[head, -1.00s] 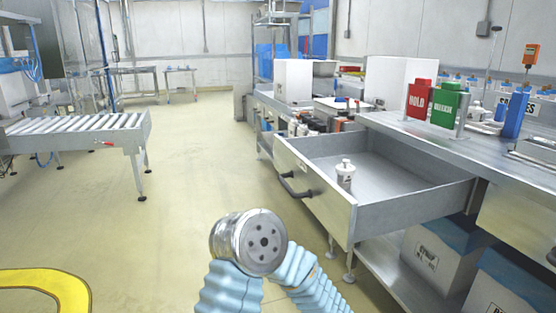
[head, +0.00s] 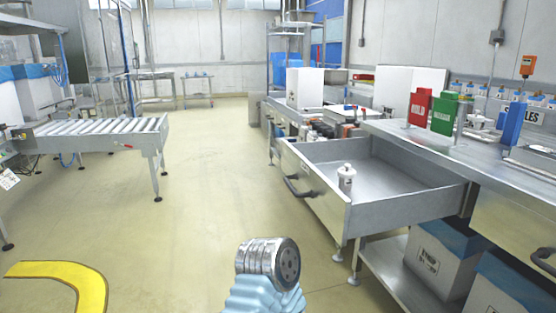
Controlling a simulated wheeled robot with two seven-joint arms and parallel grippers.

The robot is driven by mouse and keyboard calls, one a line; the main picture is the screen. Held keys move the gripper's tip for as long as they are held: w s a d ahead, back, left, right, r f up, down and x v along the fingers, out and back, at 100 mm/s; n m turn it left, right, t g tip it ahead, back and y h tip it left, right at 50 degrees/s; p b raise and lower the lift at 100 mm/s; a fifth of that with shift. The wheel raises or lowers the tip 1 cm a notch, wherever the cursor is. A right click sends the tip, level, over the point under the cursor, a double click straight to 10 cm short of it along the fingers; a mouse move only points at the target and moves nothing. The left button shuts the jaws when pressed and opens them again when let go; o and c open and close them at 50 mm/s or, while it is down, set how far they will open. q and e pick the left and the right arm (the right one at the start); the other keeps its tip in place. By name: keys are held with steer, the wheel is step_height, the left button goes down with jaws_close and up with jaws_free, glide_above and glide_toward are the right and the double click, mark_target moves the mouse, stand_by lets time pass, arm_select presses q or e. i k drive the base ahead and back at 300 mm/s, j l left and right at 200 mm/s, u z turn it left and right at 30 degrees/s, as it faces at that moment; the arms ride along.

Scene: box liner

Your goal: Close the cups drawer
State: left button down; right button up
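The metal drawer (head: 408,213) under the long counter on the right stands pulled out. Its front panel (head: 313,192) faces left and carries a dark bar handle (head: 297,188). One white bottle or cup with a lid (head: 346,178) stands upright inside, close to the front panel. Part of one of my arms, a round metal joint above a light blue ribbed sleeve, shows at the bottom, below the drawer and apart from it. Neither gripper shows in the head view.
The counter (head: 425,142) holds a red block (head: 419,107) and a green block (head: 443,113). White bins with blue lids (head: 437,257) sit on the shelf below. A roller conveyor (head: 95,132) stands at left. The floor (head: 190,210) between is clear.

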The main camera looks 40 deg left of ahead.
mark_target(397, 188)
steer(key=i+j, duration=0.15)
steer(key=j, duration=0.25)
steer(key=i+j, duration=0.2)
steer(key=j, duration=0.2)
steer(key=i+j, duration=0.15)
steer(key=j, duration=0.25)
steer(key=i+j, duration=0.2)
steer(key=j, duration=0.2)
